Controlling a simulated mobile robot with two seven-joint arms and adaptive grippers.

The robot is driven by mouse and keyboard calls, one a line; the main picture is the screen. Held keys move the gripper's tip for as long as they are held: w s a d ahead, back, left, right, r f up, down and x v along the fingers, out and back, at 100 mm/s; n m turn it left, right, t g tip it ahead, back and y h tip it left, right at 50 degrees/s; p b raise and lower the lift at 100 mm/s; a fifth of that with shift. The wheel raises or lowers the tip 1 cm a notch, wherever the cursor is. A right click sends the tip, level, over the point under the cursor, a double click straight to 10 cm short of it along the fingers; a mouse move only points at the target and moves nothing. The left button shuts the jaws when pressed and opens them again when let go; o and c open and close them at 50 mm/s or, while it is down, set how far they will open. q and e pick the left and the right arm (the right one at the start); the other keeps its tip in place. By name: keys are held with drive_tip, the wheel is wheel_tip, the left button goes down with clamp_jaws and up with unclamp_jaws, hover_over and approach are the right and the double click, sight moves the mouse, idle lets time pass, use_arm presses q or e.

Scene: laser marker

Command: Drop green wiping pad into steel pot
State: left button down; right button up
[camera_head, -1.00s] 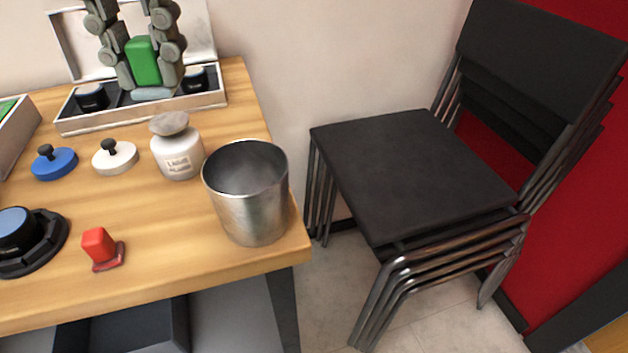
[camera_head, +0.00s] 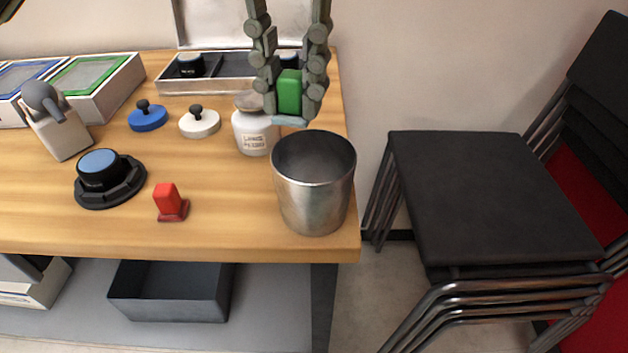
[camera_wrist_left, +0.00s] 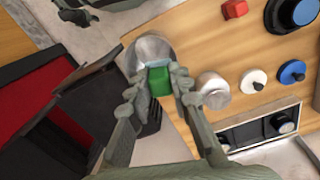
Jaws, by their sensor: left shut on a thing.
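The green wiping pad (camera_head: 289,92) with a pale blue underside is pinched between the fingers of my left gripper (camera_head: 290,105). The gripper points down, with the pad just behind and above the rim of the steel pot (camera_head: 314,190). The pot stands upright and open near the table's right front corner; its visible inside looks empty. In the left wrist view the green pad (camera_wrist_left: 159,82) sits between the fingertips (camera_wrist_left: 160,88), overlapping the near part of the steel pot (camera_wrist_left: 149,48).
A white lidded jar (camera_head: 255,130) stands close to the pot's left. White (camera_head: 199,122) and blue (camera_head: 147,116) knobbed discs, a red block (camera_head: 169,201) and a blue-topped black dial (camera_head: 103,172) lie further left. Stacked black chairs (camera_head: 470,190) stand beyond the table's right edge.

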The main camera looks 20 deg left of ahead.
use_arm(q)
drive_tip(key=shift+f, duration=0.2)
drive_tip(key=c, duration=1.3)
unclamp_jaws()
wheel_tip(320, 180, up, 12)
